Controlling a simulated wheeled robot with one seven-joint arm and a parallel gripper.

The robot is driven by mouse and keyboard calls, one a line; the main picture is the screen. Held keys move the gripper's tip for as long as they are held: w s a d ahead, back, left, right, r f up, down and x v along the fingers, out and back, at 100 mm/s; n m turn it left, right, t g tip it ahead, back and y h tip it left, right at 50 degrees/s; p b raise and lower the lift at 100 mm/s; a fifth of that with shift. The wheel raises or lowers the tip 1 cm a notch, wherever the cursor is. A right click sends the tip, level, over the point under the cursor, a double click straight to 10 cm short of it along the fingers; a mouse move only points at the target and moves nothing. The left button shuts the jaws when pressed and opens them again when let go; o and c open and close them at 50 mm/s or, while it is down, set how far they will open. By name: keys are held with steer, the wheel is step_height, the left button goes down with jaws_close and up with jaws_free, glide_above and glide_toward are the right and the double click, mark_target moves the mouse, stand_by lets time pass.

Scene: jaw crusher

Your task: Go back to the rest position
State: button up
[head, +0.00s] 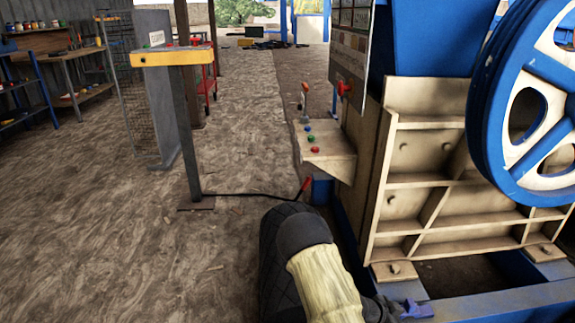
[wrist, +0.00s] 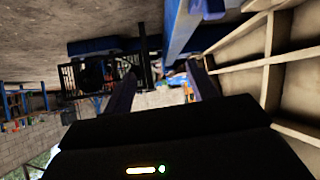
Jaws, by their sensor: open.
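My arm (head: 318,270) shows at the bottom middle of the head view, bent low beside the crusher's frame. My gripper (head: 412,309) is at its end near the bottom edge, by the blue base beam, and only partly visible. In the wrist view my gripper (wrist: 163,82) has two dark fingers apart with a gap between them. I see nothing held between them. The jaw crusher has a cream ribbed side (head: 440,180), which also shows at the right of the wrist view (wrist: 290,75).
A blue flywheel (head: 540,150) overhangs at the right. A control shelf with coloured buttons (head: 328,150) juts from the crusher. A yellow-topped post stand (head: 172,58) stands left of it, with a cable on the floor. Workbenches (head: 75,55) line the far left. The left floor is open.

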steer(key=a+r+n+t+y+p, duration=0.2)
steer(key=a+r+n+y+p, duration=0.2)
steer(key=a+r+n+y, duration=0.7)
steer(key=s+a+r+n+g+p, duration=0.1)
steer(key=s+a+r+n, duration=0.15)
steer(key=s+r, duration=0.5)
steer(key=s+a+r+n+p, duration=0.2)
steer(key=s+a+r, duration=0.3)
steer(key=r, duration=0.4)
steer(key=w+p+v, duration=0.3)
steer(key=p+v, duration=0.9)
steer(key=w+r+p+v, duration=0.1)
steer(key=w+p+v, duration=0.1)
steer(key=p+v, duration=1)
steer(key=w+r+p+v, duration=0.1)
steer(key=w+p+v, duration=0.2)
steer(key=p+v, duration=1)
steer(key=shift+w+d+r+p, duration=0.25)
steer(key=shift+w+p, duration=0.05)
